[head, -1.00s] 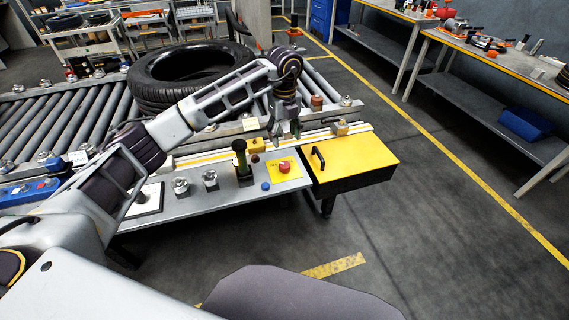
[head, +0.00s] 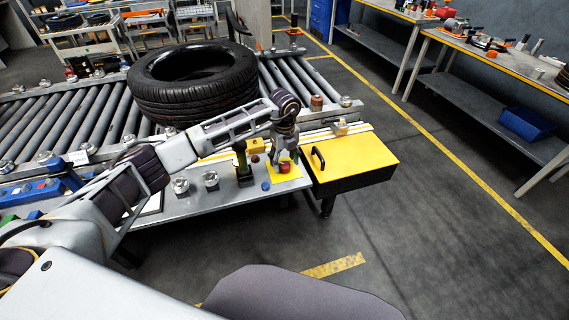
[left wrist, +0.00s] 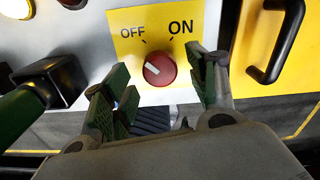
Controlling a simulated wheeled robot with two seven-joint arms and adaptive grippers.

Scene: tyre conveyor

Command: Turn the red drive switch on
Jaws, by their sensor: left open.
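The red drive switch (left wrist: 160,70) is a round knob on a yellow plate marked OFF at upper left and ON at upper right. A short pale mark shows on the knob's left part, toward the OFF side. It also shows in the head view (head: 285,168) on the grey control panel (head: 215,203). My left gripper (left wrist: 158,88) is open, with one green-padded finger on each side of the knob in the picture. In the head view the left gripper (head: 284,160) hangs just above the switch. I cannot tell whether the fingers touch it. My right gripper is not in view.
A green-handled lever (head: 242,163) stands left of the switch, near a blue button (head: 265,185). A yellow box (head: 350,160) with a black handle adjoins on the right. A tyre (head: 190,85) lies on the roller conveyor (head: 300,85) behind. The floor at right is clear.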

